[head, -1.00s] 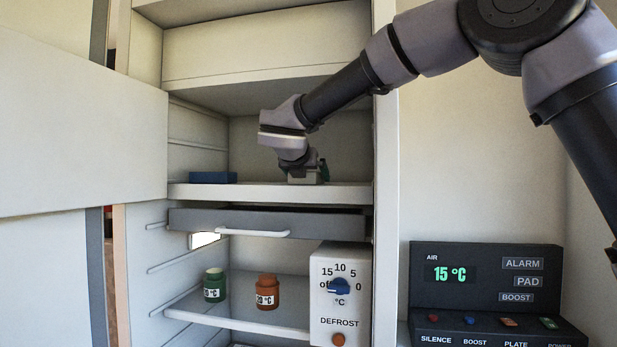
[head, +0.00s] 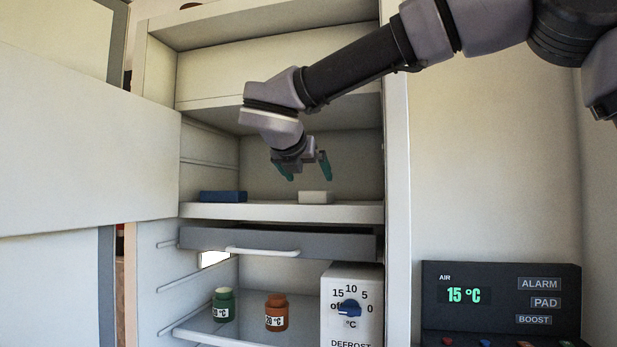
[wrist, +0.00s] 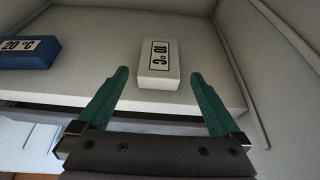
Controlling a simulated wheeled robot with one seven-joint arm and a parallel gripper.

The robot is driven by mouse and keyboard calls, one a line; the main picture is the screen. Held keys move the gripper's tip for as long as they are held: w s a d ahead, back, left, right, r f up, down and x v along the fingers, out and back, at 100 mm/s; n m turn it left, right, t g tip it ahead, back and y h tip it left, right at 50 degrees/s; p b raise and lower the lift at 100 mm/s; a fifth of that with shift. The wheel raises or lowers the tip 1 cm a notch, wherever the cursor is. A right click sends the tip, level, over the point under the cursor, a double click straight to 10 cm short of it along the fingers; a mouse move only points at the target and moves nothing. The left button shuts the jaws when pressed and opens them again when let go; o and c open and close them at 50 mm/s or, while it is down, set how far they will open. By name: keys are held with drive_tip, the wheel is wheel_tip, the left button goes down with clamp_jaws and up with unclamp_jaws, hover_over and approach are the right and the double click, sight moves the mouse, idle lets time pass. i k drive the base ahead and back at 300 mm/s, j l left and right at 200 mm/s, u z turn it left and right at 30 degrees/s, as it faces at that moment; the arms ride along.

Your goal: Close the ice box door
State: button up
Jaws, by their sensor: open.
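A wide white panel (head: 85,140), which looks like the ice box door, stands swung open at the left. The ice box compartment (head: 345,150) is open at the front. My gripper (head: 305,174) is inside it, open and empty, above a white block (head: 316,197) on the white shelf (head: 260,211). In the wrist view, the green fingers (wrist: 160,90) are spread, with the white block (wrist: 158,65), labelled 10 °C, beyond and between their tips. The door is out of the gripper's reach to the left and its hinge is not clearly visible.
A blue block (head: 223,196) lies left on the same shelf. Below are a grey drawer (head: 300,240), a green jar (head: 223,305), an orange jar (head: 276,312) and a dial panel (head: 350,305). A dark display console (head: 500,300) stands at the right.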

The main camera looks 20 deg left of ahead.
sight(78, 149)
drive_tip(key=k, duration=1)
